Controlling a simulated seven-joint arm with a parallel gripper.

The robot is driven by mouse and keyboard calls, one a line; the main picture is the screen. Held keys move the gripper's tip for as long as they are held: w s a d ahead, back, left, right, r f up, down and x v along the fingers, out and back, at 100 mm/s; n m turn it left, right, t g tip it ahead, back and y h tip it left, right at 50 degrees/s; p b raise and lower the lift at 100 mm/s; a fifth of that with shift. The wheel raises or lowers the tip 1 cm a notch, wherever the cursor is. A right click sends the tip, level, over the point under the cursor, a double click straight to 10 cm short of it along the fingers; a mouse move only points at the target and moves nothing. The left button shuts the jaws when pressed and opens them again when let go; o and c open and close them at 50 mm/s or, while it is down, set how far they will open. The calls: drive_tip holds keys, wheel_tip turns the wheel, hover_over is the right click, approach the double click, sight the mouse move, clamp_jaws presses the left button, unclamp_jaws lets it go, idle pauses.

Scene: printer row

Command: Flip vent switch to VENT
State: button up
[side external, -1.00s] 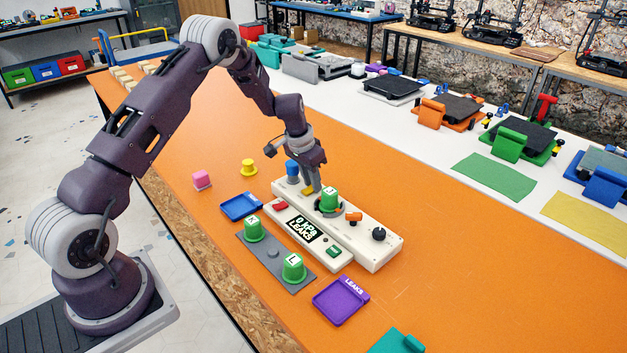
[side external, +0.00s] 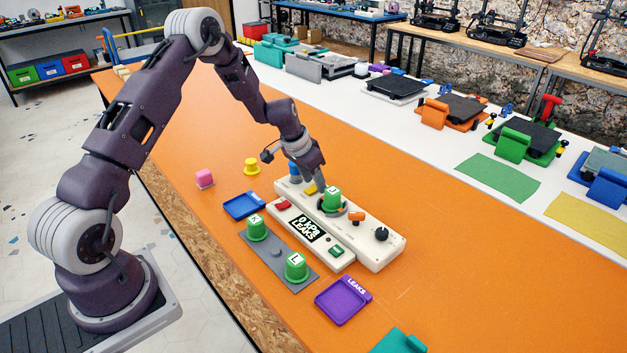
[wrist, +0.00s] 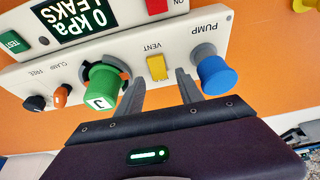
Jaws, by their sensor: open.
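The yellow vent switch (wrist: 157,67) sits on the cream panel (wrist: 130,45) beside the upside-down word VENT, between the blue PUMP knob (wrist: 214,75) and a green cup (wrist: 102,88) marked J. The switch also shows as a small yellow patch in the side view (side external: 311,189). My gripper (wrist: 159,82) is open and empty. In the wrist view its fingers appear on either side of the switch, one toward the green cup and one toward the blue knob. In the side view my gripper (side external: 319,180) is low over the panel; I cannot tell whether it touches anything.
Two green cups stand on a grey strip (side external: 278,262). A purple tray (side external: 341,303) and blue tray (side external: 243,206) lie nearby.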

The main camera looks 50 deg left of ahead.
sight(306, 192)
drive_tip(key=v, duration=0.6)
drive_tip(key=shift+s+r, duration=0.15)
drive_tip(key=shift+r, duration=0.2)
drive_tip(key=s+d+r, duration=0.5)
drive_tip(key=d+r, duration=0.1)
drive_tip(key=r, duration=0.2)
drive_tip(key=s+d+r, duration=0.5)
drive_tip(key=s+r, duration=0.1)
drive_tip(key=r, duration=0.3)
drive_tip(key=s+d+r, duration=0.2)
drive_tip(key=s+d, duration=0.1)
drive_tip(key=s, duration=0.8)
drive_tip(key=s+d+r+t, duration=0.1)
drive_tip(key=s+d+r, duration=0.1)
drive_tip(key=s, duration=0.9)
drive_tip(key=shift+s+d, duration=0.3)
drive_tip(key=shift+d, duration=0.35)
